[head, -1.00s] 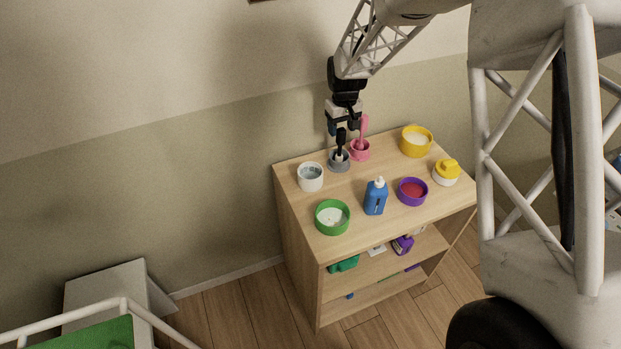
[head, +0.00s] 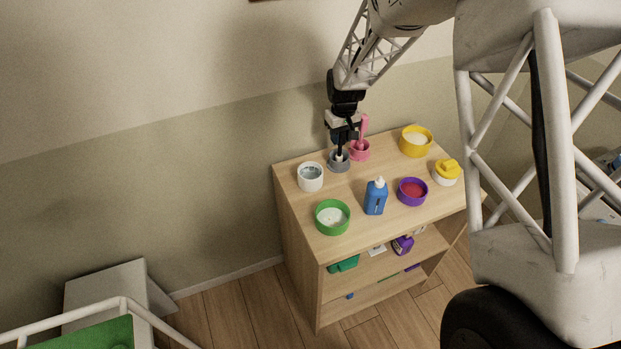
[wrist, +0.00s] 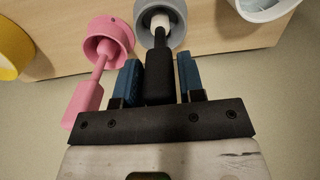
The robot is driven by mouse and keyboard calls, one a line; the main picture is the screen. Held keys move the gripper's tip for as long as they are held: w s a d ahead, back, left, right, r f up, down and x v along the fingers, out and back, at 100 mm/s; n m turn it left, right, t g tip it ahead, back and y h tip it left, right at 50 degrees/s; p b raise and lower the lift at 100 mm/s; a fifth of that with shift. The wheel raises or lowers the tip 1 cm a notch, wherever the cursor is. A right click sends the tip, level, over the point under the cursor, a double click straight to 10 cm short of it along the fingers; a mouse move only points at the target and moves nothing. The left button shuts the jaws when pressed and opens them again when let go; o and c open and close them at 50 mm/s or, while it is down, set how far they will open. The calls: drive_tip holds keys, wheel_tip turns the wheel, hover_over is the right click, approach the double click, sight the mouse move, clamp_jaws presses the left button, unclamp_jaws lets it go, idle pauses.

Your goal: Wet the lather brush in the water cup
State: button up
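A brush with a black handle (wrist: 159,76) and a pale head stands upright in a grey cup (head: 340,164), which also shows in the wrist view (wrist: 178,12). My gripper (head: 343,137) is over this cup. In the wrist view its two blue fingers (wrist: 160,82) stand either side of the black handle, with thin gaps, so it looks open. The white cup (head: 311,183) with grey-blue contents, seemingly the water cup, stands to the left of the grey cup. Part of it shows at the top right of the wrist view (wrist: 262,10).
A pink cup (head: 359,152) with a pink-handled brush (head: 364,127) stands close beside my gripper. A yellow bowl (head: 416,146), yellow-topped jar (head: 446,173), purple bowl (head: 412,203), blue bottle (head: 375,198) and green bowl (head: 332,229) share the wooden shelf top (head: 377,237).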

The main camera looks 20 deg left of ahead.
clamp_jaws()
drive_tip(key=shift+r, duration=0.15)
drive_tip(key=shift+r, duration=2.85)
drive_tip(key=s+a+r, duration=0.2)
drive_tip(key=s, duration=0.3)
drive_tip(key=s+a+r, duration=0.2)
drive_tip(key=s+a, duration=0.1)
drive_tip(key=s, duration=0.3)
drive_tip(key=shift+s+a+r, duration=0.15)
drive_tip(key=shift+a+r, duration=0.15)
